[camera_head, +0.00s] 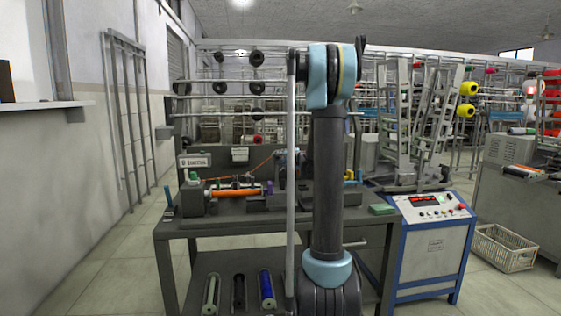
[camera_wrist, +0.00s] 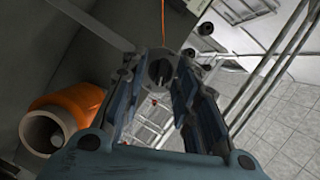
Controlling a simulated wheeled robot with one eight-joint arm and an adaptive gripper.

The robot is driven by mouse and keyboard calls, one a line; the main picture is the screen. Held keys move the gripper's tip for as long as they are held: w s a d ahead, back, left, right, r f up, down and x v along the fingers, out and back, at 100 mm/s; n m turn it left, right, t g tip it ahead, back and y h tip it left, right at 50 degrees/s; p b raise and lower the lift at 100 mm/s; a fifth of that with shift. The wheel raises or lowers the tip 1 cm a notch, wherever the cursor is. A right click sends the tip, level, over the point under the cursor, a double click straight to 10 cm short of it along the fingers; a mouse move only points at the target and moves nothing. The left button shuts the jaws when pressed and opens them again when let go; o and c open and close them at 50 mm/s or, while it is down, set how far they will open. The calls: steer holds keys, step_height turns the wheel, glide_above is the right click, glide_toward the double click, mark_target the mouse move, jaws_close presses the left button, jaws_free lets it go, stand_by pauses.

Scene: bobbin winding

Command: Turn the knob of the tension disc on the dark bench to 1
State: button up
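In the wrist view, a round grey knob face with a dark pointer or slot (camera_wrist: 160,68) shows between the fingertips of my gripper (camera_wrist: 168,76). I take it for the tension disc's knob. The fingers stand apart, one on either side; I cannot tell whether they touch it. An orange thread runs up from just above it. Scale marks are not readable. In the head view, the dark bench (camera_head: 177,228) stands in front of me. A small dark unit with the orange thread (camera_head: 283,156) sits at its back, partly behind my arm. My gripper is not clearly visible there.
An orange bobbin (camera_head: 238,194) lies in the winder on the bench's left; it also shows close beside my gripper in the wrist view (camera_wrist: 85,103). A green block (camera_head: 381,209) lies at the right edge. A blue-framed control cabinet (camera_head: 433,245) stands right of the bench.

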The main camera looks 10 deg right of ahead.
jaws_close()
stand_by(0.3)
